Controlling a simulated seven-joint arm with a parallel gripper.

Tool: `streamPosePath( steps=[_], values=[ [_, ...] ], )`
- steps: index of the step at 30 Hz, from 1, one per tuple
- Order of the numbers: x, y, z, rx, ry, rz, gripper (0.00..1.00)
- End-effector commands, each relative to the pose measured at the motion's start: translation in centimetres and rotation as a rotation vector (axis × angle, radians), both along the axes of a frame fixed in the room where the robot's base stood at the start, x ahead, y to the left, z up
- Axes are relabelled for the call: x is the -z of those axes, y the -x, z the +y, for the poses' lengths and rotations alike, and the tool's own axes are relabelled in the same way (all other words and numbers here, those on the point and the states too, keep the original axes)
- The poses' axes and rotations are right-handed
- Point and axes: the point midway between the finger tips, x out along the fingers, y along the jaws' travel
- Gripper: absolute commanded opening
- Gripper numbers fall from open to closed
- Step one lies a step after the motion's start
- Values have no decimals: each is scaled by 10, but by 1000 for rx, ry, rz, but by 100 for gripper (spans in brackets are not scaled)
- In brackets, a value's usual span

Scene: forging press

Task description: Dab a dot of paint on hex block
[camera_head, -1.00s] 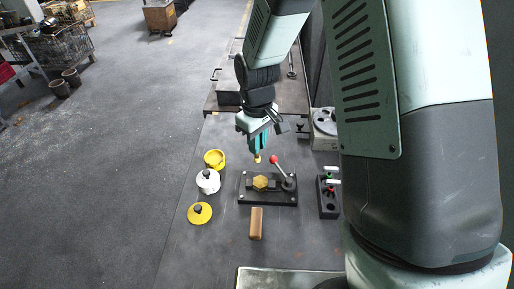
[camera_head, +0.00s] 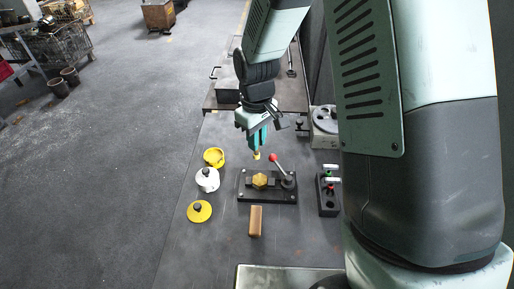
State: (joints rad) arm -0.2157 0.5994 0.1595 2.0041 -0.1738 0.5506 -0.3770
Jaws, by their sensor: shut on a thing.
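The brass-coloured hex block (camera_head: 260,182) sits in a black toggle-clamp fixture (camera_head: 246,194) with a red-knobbed lever (camera_head: 274,158). My gripper (camera_head: 257,144) is just behind and above the block in the picture, pointing down. It is shut on a small yellow-tipped dauber (camera_head: 257,155), mostly hidden between the teal fingers. The yellow tip appears apart from the block. An open yellow paint pot (camera_head: 214,158) stands to the left, with a white pot (camera_head: 207,180) in front of it. A yellow lid (camera_head: 200,212) with a dark knob lies nearer. No separate paint dot can be made out on the block.
A wooden block (camera_head: 255,221) lies in front of the fixture. A black holder (camera_head: 328,194) with green and red items stands at right. A grey round-topped device (camera_head: 323,125) is behind it. My arm covers the right side. The table's front left is clear.

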Motion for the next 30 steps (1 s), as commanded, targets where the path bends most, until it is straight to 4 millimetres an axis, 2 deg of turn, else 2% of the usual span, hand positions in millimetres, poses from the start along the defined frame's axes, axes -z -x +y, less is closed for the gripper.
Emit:
streamPosePath(
  steps=[5,28,30],
  values=[
    [7,0,0,0,1,1,0],
    [78,1,0,-1,2,3,0],
    [79,6,-4,0,1,1,0]
  ],
)
